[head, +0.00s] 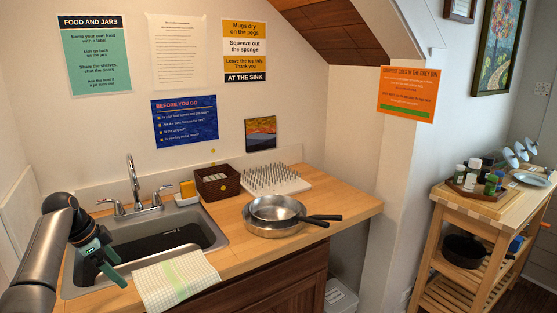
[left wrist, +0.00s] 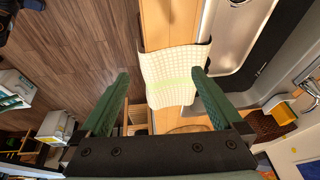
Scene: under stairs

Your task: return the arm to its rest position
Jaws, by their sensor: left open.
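My left arm (head: 42,250) comes in from the left edge of the head view. My left gripper (head: 108,262) hangs over the left part of the sink (head: 221,243), with its green fingers pointing down and right. In the left wrist view the gripper (left wrist: 160,73) has its two green fingers wide apart with nothing held between them. The checked towel (head: 176,281) hangs over the front edge of the sink, to the right of the gripper. The towel (left wrist: 172,68) shows beyond the fingers in the left wrist view. My right gripper is not in view.
Close by are the faucet (head: 134,187), a yellow sponge (head: 187,189) and a brown basket (head: 218,183). A peg rack (head: 290,186) and stacked pans (head: 274,214) stand farther right on the wooden counter (head: 345,200). A wooden cart (head: 470,211) with bottles stands at far right.

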